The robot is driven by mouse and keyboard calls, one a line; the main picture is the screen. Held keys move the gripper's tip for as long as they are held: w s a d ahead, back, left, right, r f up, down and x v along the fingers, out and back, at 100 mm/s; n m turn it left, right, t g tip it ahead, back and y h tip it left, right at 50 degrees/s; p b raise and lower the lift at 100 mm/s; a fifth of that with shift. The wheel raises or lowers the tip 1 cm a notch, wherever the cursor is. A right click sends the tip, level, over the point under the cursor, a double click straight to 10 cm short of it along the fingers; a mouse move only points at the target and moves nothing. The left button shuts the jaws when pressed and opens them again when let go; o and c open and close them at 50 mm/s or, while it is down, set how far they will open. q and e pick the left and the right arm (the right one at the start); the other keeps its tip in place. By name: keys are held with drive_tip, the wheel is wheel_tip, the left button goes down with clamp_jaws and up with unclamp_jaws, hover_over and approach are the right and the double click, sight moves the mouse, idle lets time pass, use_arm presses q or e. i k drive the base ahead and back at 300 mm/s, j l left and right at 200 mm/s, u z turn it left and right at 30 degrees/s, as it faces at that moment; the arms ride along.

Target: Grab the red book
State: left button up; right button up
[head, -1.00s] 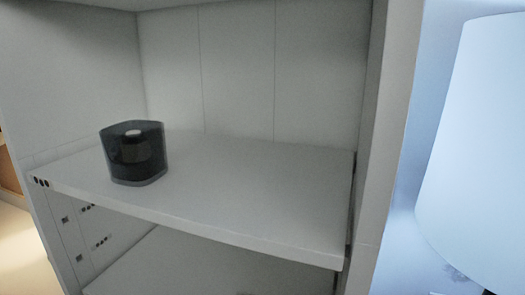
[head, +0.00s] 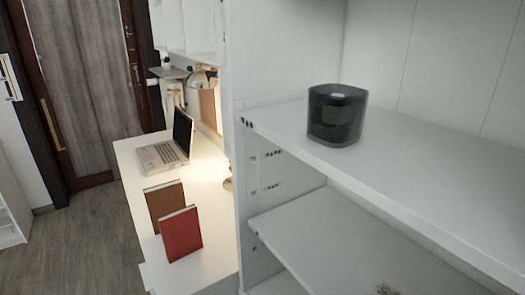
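The red book (head: 181,234) stands upright on the white desk (head: 214,262) in the lower left of the head view, near the desk's left edge. A brown book (head: 164,204) stands upright just behind it. Neither of my grippers shows in the head view.
An open laptop (head: 164,154) sits farther back on the desk. A white shelf unit (head: 292,205) fills the right side, with a dark round-cornered container (head: 337,115) on its upper board. Wooden floor (head: 78,245) lies open left of the desk.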

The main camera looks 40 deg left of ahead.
sight(179, 231)
drive_tip(key=u, duration=1.8)
drive_tip(key=k, duration=0.1)
drive_tip(key=i+j, duration=0.15)
drive_tip(key=j, duration=0.1)
